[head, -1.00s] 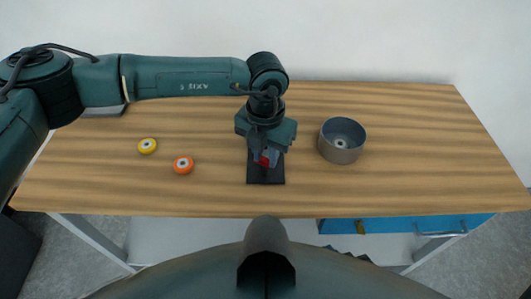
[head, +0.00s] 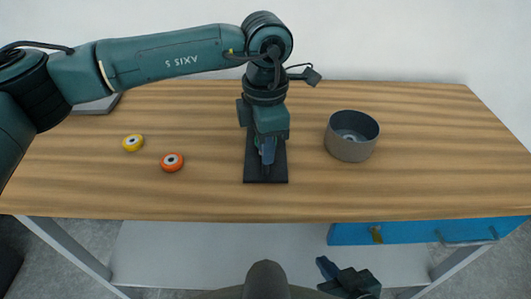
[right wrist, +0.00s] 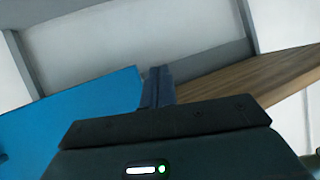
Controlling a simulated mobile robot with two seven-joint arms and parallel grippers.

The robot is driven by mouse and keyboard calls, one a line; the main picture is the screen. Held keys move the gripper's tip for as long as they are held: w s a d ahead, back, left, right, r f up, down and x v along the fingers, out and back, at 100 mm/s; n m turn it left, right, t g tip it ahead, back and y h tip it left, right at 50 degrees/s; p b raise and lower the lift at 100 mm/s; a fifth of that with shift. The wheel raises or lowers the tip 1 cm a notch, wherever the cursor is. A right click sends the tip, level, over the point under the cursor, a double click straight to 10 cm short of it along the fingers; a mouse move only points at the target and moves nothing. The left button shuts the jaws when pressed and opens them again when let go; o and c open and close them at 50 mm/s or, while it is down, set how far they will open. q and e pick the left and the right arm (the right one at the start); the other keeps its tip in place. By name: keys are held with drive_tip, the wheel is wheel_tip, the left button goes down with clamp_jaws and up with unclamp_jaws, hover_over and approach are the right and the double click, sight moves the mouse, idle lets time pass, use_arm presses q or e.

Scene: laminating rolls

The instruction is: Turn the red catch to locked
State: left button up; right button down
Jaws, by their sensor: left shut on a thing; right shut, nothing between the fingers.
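My left gripper (head: 267,152) points down over the black base plate (head: 265,174) in the middle of the table. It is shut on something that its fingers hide. The red catch does not show now; a bit of red showed between these fingers a second ago, so the held thing is likely the catch. Its position on the plate cannot be read. My right gripper (head: 327,267) is low in front of the table, below the blue drawer. Its fingers also show in the right wrist view (right wrist: 157,86), shut and empty.
A grey cup (head: 350,145) stands right of the plate. The blue drawer (head: 410,232) with a grey handle hangs under the right front edge. The table's right side is clear.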

use_arm(q)
drive_tip(key=shift+m+b, duration=0.8)
drive_tip(key=shift+m, duration=0.5)
drive_tip(key=o, duration=1)
drive_tip(key=shift+r, duration=0.1)
wheel_tip(320, 180, up, 13)
